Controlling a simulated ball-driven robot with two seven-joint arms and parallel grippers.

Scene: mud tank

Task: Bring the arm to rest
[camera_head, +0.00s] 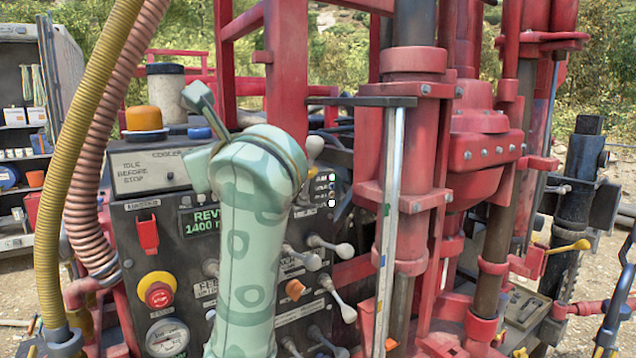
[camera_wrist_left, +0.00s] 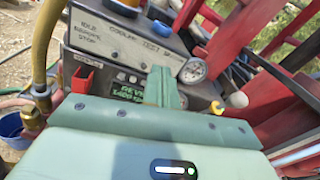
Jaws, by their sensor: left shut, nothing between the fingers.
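My left arm (camera_head: 248,230), pale green with darker patches, rises from the bottom of the head view in front of the control panel. Its left gripper (camera_head: 203,108) points up and to the left, near the panel's top edge. In the left wrist view the green fingers of the left gripper (camera_wrist_left: 163,84) are together, with nothing between them. They are in front of the panel's upper part; I cannot tell how far off. The arm hides the middle of the panel (camera_head: 128,218). My right gripper is in neither view.
Levers (camera_head: 342,306) stick out right of the arm. A red stop button (camera_head: 158,293), a gauge (camera_head: 167,338) and an orange beacon (camera_head: 144,118) are to its left. Hoses (camera_head: 70,180) hang at the left. Red drill-rig columns (camera_head: 405,200) stand at the right.

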